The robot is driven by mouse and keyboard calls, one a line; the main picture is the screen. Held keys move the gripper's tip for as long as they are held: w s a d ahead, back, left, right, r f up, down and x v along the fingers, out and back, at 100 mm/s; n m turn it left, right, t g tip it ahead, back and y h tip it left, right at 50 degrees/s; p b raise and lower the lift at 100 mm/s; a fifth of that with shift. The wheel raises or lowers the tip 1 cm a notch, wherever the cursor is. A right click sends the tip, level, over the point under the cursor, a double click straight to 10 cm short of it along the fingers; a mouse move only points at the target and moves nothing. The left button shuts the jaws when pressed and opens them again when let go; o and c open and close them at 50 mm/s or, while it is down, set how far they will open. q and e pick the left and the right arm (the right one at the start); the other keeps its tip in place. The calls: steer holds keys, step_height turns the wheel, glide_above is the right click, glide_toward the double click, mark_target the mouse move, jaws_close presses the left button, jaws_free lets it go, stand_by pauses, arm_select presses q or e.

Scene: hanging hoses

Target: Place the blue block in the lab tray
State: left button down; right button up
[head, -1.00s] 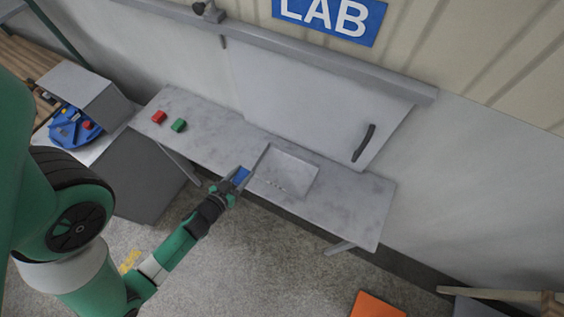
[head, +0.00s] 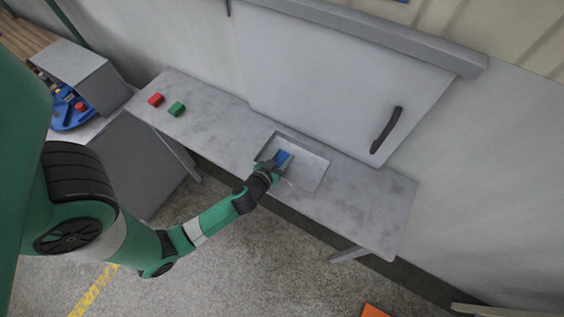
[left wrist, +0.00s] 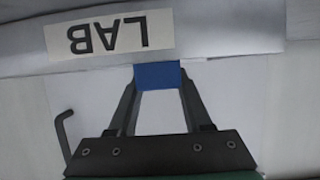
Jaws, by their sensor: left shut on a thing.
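The blue block (head: 283,157) is held between the fingertips of my left gripper (head: 278,163). The grey lab tray (head: 311,169) sits on the long grey bench. In the head view the block and fingertips appear over the left part of the tray's inside; whether the block touches the tray floor cannot be told. In the left wrist view the blue block (left wrist: 158,74) is between both fingers of my left gripper (left wrist: 158,82), which are shut on it. An upside-down LAB label (left wrist: 108,33) shows there. My right gripper is not in view.
A red block (head: 156,99) and a green block (head: 177,109) lie on the bench (head: 380,205), left of the tray. A pale panel with a dark handle (head: 386,130) rises behind the bench. The bench is clear right of the tray.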

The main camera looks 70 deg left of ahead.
mark_target(282, 161)
arm_select(q)
step_height(282, 161, down, 3)
steer(key=shift+s+f+b, duration=0.1)
steer(key=shift+b, duration=0.5)
steer(key=shift+r, duration=0.2)
steer(key=shift+f, duration=0.1)
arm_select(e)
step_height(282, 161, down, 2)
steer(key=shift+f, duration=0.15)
arm_select(q)
steer(key=shift+c, duration=1.7)
jaws_free()
